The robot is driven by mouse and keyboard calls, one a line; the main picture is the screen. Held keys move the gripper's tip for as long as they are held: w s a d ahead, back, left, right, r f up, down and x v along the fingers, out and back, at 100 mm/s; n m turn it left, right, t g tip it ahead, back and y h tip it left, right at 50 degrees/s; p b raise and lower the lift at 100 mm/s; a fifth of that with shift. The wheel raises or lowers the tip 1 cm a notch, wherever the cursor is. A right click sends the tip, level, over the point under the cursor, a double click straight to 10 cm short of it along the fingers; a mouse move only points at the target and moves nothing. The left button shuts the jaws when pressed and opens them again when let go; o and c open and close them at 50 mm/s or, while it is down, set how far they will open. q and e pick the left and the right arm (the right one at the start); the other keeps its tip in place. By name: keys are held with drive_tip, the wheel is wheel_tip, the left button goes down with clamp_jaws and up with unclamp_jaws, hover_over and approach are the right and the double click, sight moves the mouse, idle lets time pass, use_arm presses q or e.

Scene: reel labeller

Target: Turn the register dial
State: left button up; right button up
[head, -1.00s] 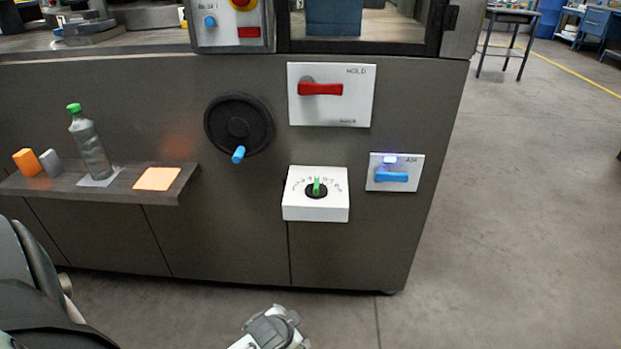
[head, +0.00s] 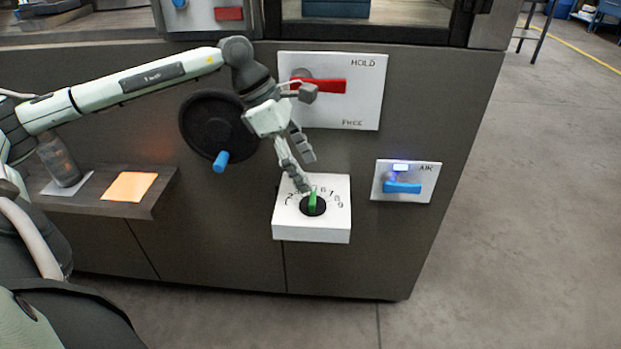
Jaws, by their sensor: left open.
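The register dial is a black disc with a green pointer (head: 313,203) on top of a white box (head: 311,232) with numbers around it. The box sticks out from the front of the dark machine cabinet. The green pointer stands roughly toward the back of the dial. My left gripper (head: 306,174) comes down from the upper left, its fingers pointing at the dial. It is open. One fingertip is close to the green pointer's left side and hides some numbers; I cannot tell whether they touch. My right gripper is out of view.
A red HOLD/FREE lever (head: 330,86) on a white plate is just above and behind my left gripper. A black handwheel (head: 212,125) with a blue knob is left. A blue AIR lever (head: 402,188) is right. A shelf (head: 162,196) carries a bottle (head: 60,163) and an orange pad (head: 130,187).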

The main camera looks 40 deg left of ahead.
sight(312, 196)
use_arm(q)
drive_tip(key=shift+y, duration=0.4)
drive_tip(key=f, duration=0.4)
drive_tip(key=w+f, duration=0.1)
drive_tip(key=f, duration=0.1)
drive_tip(key=shift+d+f+p, duration=0.2)
drive_tip(key=shift+p, duration=0.1)
drive_tip(key=shift+d+f, duration=0.15)
drive_tip(key=shift+f, duration=0.2)
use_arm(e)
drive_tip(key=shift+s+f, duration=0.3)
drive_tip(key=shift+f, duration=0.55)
use_arm(q)
drive_tip(key=shift+c, duration=0.6)
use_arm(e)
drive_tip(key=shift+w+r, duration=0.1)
use_arm(q)
drive_tip(key=c, duration=1)
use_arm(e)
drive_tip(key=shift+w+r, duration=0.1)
use_arm(q)
drive_tip(key=shift+c, duration=0.2)
